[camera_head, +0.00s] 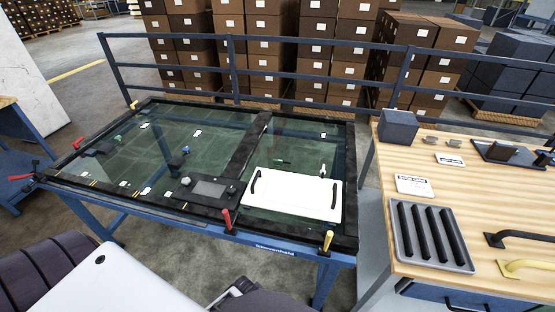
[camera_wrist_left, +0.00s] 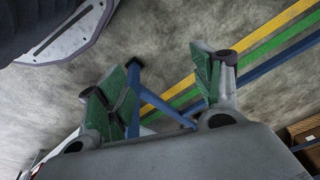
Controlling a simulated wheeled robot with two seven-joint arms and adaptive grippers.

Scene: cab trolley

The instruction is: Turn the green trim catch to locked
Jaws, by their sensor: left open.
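A small green catch-like piece (camera_head: 282,162) lies on the right part of the glass panel of the cab trolley (camera_head: 190,230), beyond the white plate. Another small green piece (camera_head: 118,139) sits at the panel's far left. Both are too small to tell which is the trim catch or how it is set. My left gripper (camera_wrist_left: 165,90) shows in the left wrist view, its green-padded fingers apart and empty, above the floor. It is not clearly seen in the head view and is away from both green pieces. My right gripper is not in view.
A white plate with two black handles (camera_head: 293,194) lies on the panel. Red levers (camera_head: 226,219) and yellow levers (camera_head: 327,240) stand along the frame edge. A blue rail (camera_head: 230,70) runs behind. A wooden bench (camera_head: 455,220) with a grey slotted tray (camera_head: 401,245) stands right.

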